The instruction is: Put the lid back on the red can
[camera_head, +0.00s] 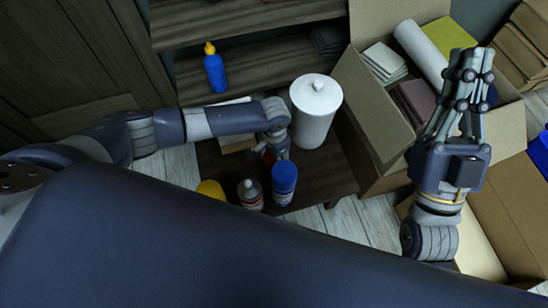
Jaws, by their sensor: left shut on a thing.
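My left gripper (274,150) reaches in from the left and points down over the dark low table (325,178). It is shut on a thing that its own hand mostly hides. My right gripper (470,62) is raised at the right, fingers up, open and empty, in front of the cardboard box.
A white lidded canister (314,112) stands just right of my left gripper. A blue-capped can (284,180), a pale bottle (250,193) and a yellow item (210,189) stand in front. A blue bottle (214,70) is on the shelf. An open cardboard box (372,100) stands right.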

